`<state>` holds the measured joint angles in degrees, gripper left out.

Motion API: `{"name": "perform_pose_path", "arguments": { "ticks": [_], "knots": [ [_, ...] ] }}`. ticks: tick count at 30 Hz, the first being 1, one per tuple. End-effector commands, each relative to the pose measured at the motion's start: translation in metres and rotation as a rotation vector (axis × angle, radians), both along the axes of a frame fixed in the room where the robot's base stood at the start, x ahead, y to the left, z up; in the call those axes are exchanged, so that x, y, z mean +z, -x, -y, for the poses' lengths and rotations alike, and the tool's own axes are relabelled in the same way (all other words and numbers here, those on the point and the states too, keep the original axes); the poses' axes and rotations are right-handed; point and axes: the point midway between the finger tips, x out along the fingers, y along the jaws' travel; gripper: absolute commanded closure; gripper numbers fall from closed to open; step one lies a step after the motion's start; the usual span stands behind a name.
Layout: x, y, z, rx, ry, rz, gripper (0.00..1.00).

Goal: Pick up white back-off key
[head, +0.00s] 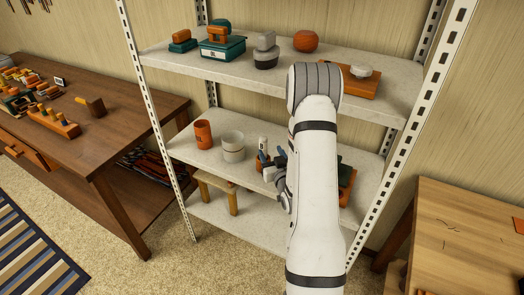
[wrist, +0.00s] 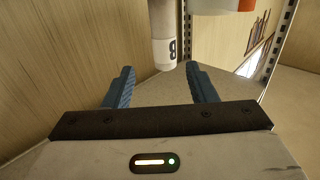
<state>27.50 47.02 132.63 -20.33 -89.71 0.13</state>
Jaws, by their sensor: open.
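A small white upright piece (head: 263,144), which I take to be the white back-off key, stands on the middle shelf just beyond my gripper's fingers. In the wrist view a white cylinder with a dark figure on its side and a grey end (wrist: 163,35) appears ahead, between the lines of the two fingers. My gripper (head: 271,158) is open with its blue fingers apart; in the wrist view the gap between the fingertips (wrist: 160,72) is empty. My arm hides part of the middle shelf.
A white cup (head: 232,147) and an orange cup (head: 203,134) stand left of the fingers on the middle shelf (head: 185,151). A green and orange item (head: 346,183) is right of my arm. The upper shelf (head: 265,80) holds several objects above. Perforated posts (head: 158,120) bound the rack.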

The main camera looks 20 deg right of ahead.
Motion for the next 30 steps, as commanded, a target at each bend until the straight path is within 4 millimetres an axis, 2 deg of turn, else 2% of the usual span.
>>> {"name": "perform_pose_path", "arguments": {
  "ticks": [11, 15, 24, 30],
  "knots": [
    [0.008, -0.051, -0.002, 0.004, 0.001, 0.0, 0.48],
    [0.004, -0.066, 0.001, 0.002, 0.0, 0.0, 0.48],
    [0.003, -0.07, 0.001, 0.002, 0.0, -0.001, 0.49],
    [0.003, -0.07, 0.001, 0.003, 0.0, -0.001, 0.66]
  ]
}}
